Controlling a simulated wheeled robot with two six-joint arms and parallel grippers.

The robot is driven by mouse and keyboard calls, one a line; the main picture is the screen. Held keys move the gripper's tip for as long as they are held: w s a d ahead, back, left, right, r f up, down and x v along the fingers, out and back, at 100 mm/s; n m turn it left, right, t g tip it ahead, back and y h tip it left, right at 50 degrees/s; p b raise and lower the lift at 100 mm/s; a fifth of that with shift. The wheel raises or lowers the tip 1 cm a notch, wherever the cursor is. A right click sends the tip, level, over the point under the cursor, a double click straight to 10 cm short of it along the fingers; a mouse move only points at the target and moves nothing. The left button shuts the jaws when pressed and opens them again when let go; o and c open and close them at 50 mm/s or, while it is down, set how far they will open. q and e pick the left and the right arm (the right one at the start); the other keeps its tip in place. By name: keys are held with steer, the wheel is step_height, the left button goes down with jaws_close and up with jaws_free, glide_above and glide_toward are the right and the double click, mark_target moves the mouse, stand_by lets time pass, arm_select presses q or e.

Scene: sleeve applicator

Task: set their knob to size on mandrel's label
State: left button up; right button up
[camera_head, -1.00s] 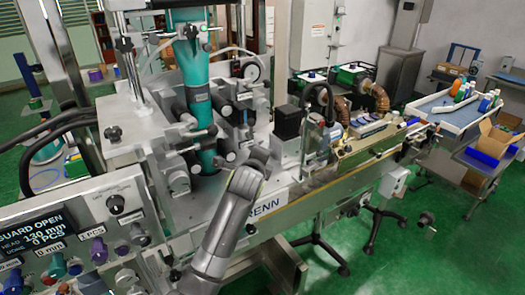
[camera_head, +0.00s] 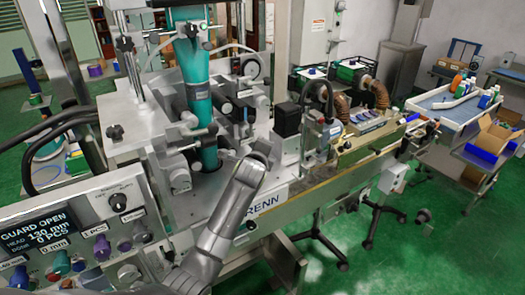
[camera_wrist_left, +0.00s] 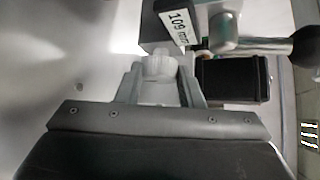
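The machine's teal tube (camera_head: 192,65) runs down into the working head, with a small label (camera_head: 200,92) too small to read there. In the left wrist view a label (camera_wrist_left: 174,30) on a dark block reads 109 mm. A pale, knob-like part (camera_wrist_left: 160,66) sits between the fingers of my left gripper (camera_wrist_left: 160,75). The fingers flank it; whether they touch it is unclear. In the head view my left wrist (camera_head: 250,172) is beside the tube's lower end and hides the fingers. The display (camera_head: 38,232) reads GUARD OPEN, head 130 mm, 0 PCS. My right gripper is out of view.
The control panel (camera_head: 150,205) carries several coloured knobs. A conveyor (camera_head: 335,185) extends right toward a blue-topped cart (camera_head: 450,100).

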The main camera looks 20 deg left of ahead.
arm_select(q)
steer(key=c, duration=0.4)
steer(key=shift+f+b, duration=0.25)
steer(key=shift+b, duration=0.25)
steer(key=shift+f+n+t+b, duration=0.15)
steer(key=shift+n+t+b, duration=0.5)
steer(key=shift+b, duration=0.25)
steer(key=shift+n+t+b, duration=0.25)
steer(key=shift+t+b, duration=0.1)
steer(key=shift+r, duration=0.2)
steer(key=o, duration=1)
steer(key=shift+s, duration=0.1)
